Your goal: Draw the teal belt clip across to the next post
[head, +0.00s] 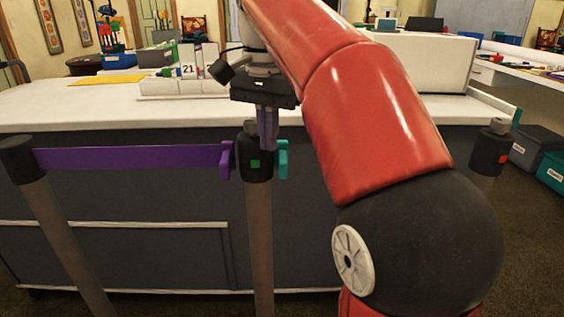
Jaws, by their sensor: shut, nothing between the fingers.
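The teal belt clip (282,159) sits at the right side of the middle post's dark head (254,152), which bears a green square. No teal belt is seen drawn out from it. The post to the right (490,149) has a dark head with a red square. My gripper (267,146) points down at the top of the middle post, just left of and above the teal clip. Its fingers are together and empty. I cannot tell whether they touch the post.
A purple belt (130,157) runs from the left post (18,158) to a purple clip (226,160) on the middle post. A white-topped counter (90,112) stands behind the posts. My red arm covers much of the space between the middle and right posts. Bins (536,147) stand far right.

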